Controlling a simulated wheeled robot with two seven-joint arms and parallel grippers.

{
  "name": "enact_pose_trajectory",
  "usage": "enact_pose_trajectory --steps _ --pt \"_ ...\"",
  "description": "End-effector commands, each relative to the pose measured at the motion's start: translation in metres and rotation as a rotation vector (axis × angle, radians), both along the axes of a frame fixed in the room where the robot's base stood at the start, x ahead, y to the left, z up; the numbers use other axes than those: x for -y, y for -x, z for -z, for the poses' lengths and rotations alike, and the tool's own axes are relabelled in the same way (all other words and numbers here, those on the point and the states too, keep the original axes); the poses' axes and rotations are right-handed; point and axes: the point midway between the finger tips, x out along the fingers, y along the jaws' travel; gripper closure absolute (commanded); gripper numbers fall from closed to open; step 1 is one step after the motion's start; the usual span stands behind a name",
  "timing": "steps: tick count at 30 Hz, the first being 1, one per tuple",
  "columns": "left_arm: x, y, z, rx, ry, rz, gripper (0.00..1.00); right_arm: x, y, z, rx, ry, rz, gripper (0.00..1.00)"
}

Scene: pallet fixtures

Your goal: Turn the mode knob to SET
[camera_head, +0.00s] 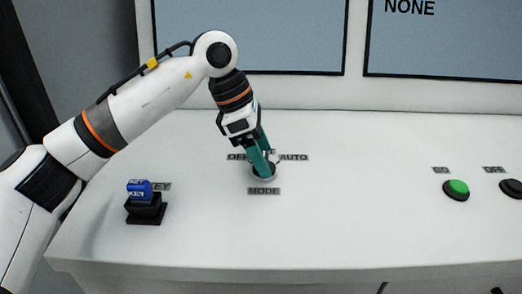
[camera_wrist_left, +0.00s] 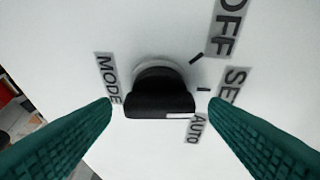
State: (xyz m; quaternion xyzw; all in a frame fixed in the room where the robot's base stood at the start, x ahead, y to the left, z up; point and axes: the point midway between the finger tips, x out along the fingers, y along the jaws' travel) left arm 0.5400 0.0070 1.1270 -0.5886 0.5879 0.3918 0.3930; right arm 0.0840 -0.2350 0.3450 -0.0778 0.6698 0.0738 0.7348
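The black mode knob (camera_wrist_left: 160,95) sits on a round base on the white panel. Its white mark lies at the end nearest the AUTO label (camera_wrist_left: 195,128). The SET label (camera_wrist_left: 233,85), partly hidden by a finger, and the OFF label (camera_wrist_left: 226,28) are to the right; the MODE label (camera_wrist_left: 107,78) is to the left. My left gripper (camera_head: 262,166) is over the knob, its teal fingers on either side of it, with small gaps between fingertips and knob in the wrist view. In the head view the fingers hide most of the knob. My right gripper is not in view.
A blue key (camera_head: 140,189) stands in a black holder left of the knob. A green button (camera_head: 456,189) and a black button (camera_head: 512,187) are far right. Two screens (camera_head: 250,35) rise behind the panel. The panel between knob and green button is clear.

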Motion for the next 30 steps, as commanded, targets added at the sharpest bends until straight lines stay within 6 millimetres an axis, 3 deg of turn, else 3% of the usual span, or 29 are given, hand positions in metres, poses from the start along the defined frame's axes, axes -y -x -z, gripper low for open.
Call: enact_pose_trajectory --steps 10,21,30 --pt "-0.005 0.000 -0.010 0.000 -0.001 -0.001 0.31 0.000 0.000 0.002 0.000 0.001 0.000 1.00" --pt "-0.033 0.000 -0.080 0.001 0.000 -0.003 0.31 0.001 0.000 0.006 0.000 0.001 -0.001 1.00" --pt "-0.045 0.000 -0.109 -0.001 -0.001 0.000 0.31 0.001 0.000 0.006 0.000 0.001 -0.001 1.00"
